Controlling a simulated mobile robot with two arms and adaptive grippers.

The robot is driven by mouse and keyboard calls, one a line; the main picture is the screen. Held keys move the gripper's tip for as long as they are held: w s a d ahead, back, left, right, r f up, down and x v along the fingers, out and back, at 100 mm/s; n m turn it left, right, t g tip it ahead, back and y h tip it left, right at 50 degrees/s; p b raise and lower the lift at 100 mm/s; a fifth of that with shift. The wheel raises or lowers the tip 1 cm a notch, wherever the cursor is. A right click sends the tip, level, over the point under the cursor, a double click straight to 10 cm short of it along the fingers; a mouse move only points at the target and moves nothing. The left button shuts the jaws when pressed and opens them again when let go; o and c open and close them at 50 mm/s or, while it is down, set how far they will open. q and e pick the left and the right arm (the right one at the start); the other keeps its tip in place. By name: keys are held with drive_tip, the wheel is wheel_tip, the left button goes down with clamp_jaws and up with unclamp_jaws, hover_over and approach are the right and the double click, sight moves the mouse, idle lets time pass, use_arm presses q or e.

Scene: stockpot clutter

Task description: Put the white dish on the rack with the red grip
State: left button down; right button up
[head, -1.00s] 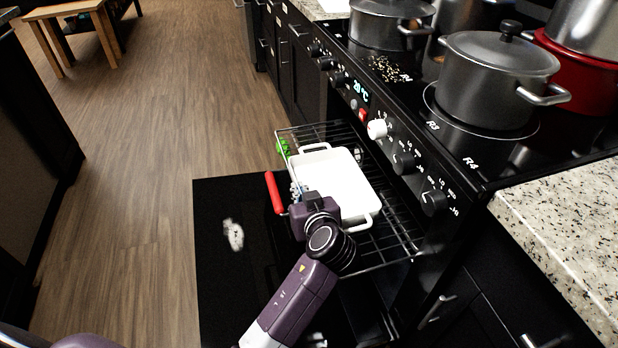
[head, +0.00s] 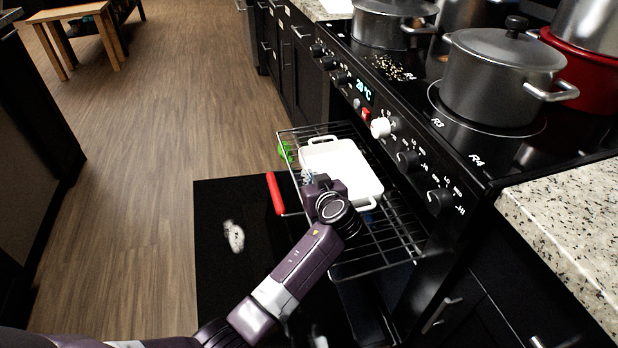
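The white dish (head: 345,168) is a rectangular pan with a handle at each end. It sits on the wire rack (head: 385,240), which is pulled out of the oven over the lowered door. A red grip (head: 275,193) is at the rack's left side. My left gripper (head: 312,180) is at the dish's near left edge, right of the red grip. My own wrist hides most of its fingers, so I cannot see if they are open, shut or touching the dish. My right gripper is not in view.
A green object (head: 286,151) is at the rack's far left corner. The black oven door (head: 225,285) lies open below, with a white smear. Pots (head: 495,80) stand on the stove above right. The wooden floor (head: 130,170) at left is clear.

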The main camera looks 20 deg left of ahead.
use_arm(q)
drive_tip(key=c, duration=2.6)
unclamp_jaws()
drive_tip(key=shift+f, duration=0.1)
drive_tip(key=shift+c, duration=0.2)
drive_tip(key=o, duration=0.5)
